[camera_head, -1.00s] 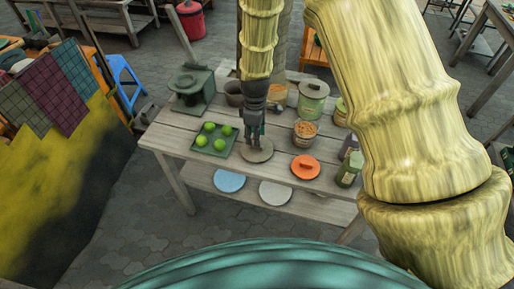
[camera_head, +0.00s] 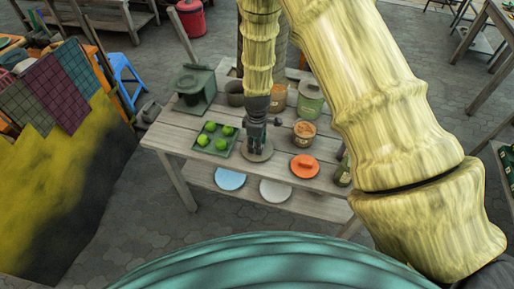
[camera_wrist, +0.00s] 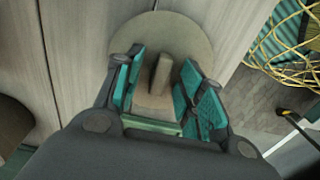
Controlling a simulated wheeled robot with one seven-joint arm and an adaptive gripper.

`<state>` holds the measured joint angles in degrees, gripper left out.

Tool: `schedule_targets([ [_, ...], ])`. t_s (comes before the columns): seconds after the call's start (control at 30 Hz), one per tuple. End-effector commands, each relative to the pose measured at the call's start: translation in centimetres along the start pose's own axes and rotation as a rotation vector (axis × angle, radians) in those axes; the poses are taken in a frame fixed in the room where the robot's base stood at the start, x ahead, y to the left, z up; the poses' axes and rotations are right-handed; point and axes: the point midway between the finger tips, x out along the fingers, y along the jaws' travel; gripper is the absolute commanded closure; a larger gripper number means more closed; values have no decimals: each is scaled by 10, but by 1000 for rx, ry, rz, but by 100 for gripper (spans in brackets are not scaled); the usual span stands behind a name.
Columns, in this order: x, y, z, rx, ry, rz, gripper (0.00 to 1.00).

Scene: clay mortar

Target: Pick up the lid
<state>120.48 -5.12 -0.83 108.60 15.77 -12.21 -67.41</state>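A round grey-brown lid (camera_head: 258,154) lies on the wooden table, and its upright bar handle shows in the wrist view (camera_wrist: 161,74). My gripper (camera_head: 256,146) points down over this lid. In the wrist view my gripper (camera_wrist: 161,66) is open, with one teal-padded finger on each side of the handle and visible gaps between. Part of the lid is hidden under the fingers. A second lid, orange with a handle (camera_head: 304,166), lies to the right on the table.
A green tray (camera_head: 232,151) with several green fruits stands close on the left. A jar with orange-brown contents (camera_head: 304,133), a green lidded canister (camera_head: 310,100) and a bottle (camera_head: 343,171) stand to the right. Plates (camera_head: 230,179) lie on the lower shelf.

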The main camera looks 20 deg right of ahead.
Motion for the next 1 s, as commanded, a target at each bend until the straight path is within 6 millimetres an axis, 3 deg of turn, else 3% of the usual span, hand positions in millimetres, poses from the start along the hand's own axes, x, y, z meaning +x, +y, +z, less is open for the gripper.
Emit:
schedule_targets([
  [0.17,0,0,0,0,0,0,61],
  [0.3,0,0,0,0,0,0,86],
  [0.4,0,0,0,0,0,0,100],
  [0.77,-1,0,0,0,0,0,100],
  [1.0,-13,0,0,0,1,1,100],
])
